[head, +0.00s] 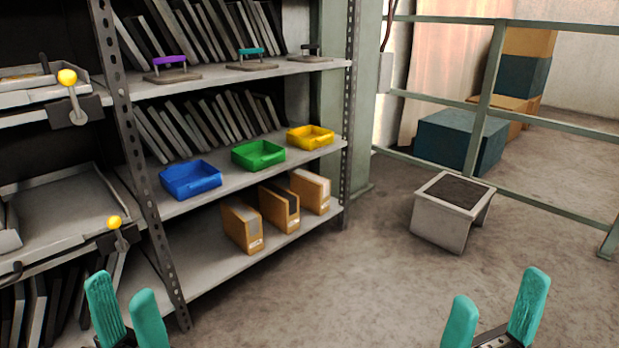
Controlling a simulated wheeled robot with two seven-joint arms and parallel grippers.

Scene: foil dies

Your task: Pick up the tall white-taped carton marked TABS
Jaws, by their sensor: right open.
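Three narrow brown cartons stand in a row on the low shelf. The right carton (316,199) has a whitish top, the middle carton (273,211) a dark top, and the left carton (249,243) a grey top. Each has a small pale label on its front, too small to read, so I cannot confirm which says TABS. My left gripper (121,287) is at the lower left, its teal fingers apart with nothing between them. My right gripper (500,288) is at the lower right, open and empty. Both are well short of the cartons.
Blue (190,180), green (258,155) and yellow (310,137) bins sit on the shelf above the cartons. A perforated post (140,180) stands left of them. A grey step stool (440,230) stands on the floor at right, before a green railing (560,125). Floor between is clear.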

